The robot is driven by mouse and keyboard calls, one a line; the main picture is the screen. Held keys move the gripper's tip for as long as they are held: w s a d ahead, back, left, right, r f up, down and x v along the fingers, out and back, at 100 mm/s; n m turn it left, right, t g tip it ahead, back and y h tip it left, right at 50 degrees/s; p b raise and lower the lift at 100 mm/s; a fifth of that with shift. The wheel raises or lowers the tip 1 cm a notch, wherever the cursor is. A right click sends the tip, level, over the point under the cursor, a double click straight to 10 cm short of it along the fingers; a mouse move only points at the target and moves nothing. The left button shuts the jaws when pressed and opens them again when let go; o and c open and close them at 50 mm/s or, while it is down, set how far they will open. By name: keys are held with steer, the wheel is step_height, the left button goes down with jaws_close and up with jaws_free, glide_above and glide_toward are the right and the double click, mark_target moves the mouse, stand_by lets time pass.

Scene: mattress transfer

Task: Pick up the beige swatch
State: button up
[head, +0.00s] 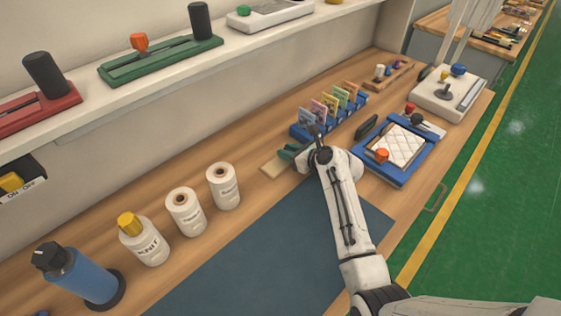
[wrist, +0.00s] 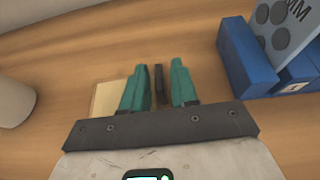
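The beige swatch (head: 271,169) lies flat on the wooden bench, to the left of my gripper (head: 288,153) in the head view. In the wrist view, the swatch (wrist: 107,98) shows as a pale square beside and partly behind the left finger. My gripper (wrist: 160,78) has teal fingers that stand apart, with no swatch seen between them. A narrow dark piece shows in the gap between the fingers; I cannot tell what it is. The gripper's height above the bench is unclear.
A blue rack (head: 339,115) of coloured cards stands close on the right; its blue end also shows in the wrist view (wrist: 246,58). White spools (head: 223,188) stand to the left. A blue tray (head: 375,172) holds a quilted white pad. A dark blue mat (head: 250,255) lies in front.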

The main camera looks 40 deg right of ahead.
jaws_close()
steer(key=shift+r, duration=0.15)
